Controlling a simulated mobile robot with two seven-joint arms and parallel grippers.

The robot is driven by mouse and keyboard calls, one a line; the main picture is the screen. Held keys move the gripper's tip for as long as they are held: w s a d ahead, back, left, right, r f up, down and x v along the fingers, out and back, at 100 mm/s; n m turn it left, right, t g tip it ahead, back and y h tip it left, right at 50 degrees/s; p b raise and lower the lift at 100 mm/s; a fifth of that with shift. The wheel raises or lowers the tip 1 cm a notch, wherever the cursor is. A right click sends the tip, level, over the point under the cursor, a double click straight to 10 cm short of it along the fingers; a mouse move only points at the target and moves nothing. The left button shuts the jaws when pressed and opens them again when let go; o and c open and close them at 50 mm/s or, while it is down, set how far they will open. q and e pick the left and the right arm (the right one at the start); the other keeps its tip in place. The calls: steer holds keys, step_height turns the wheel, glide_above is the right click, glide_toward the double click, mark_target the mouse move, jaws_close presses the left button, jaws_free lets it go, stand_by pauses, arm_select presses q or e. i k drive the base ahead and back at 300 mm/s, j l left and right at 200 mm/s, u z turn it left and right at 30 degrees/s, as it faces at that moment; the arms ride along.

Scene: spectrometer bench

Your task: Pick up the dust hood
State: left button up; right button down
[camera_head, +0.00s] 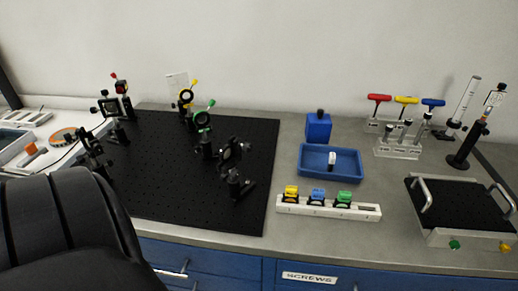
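A blue box with a black knob on top (318,127) stands upright near the back of the grey bench, behind a blue tray. It looks most like the dust hood, though no label shows. It is close to the wall and its lower front is partly behind the tray's rim. Nothing is touching its knob. Neither of my grippers shows in the head view.
The blue tray (305,172) holds a small white item. A white rack (290,208) has coloured pieces. A black breadboard (190,205) carries optics. A black-topped platform (457,208) has two handles. A large black ribbed shape (65,235) hides the lower left.

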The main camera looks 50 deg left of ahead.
mark_target(319, 125)
steer(key=l+u, duration=0.15)
steer(key=u, duration=0.35)
steer(key=l+u, duration=0.15)
steer(key=u, duration=0.35)
steer(key=i+l, duration=0.05)
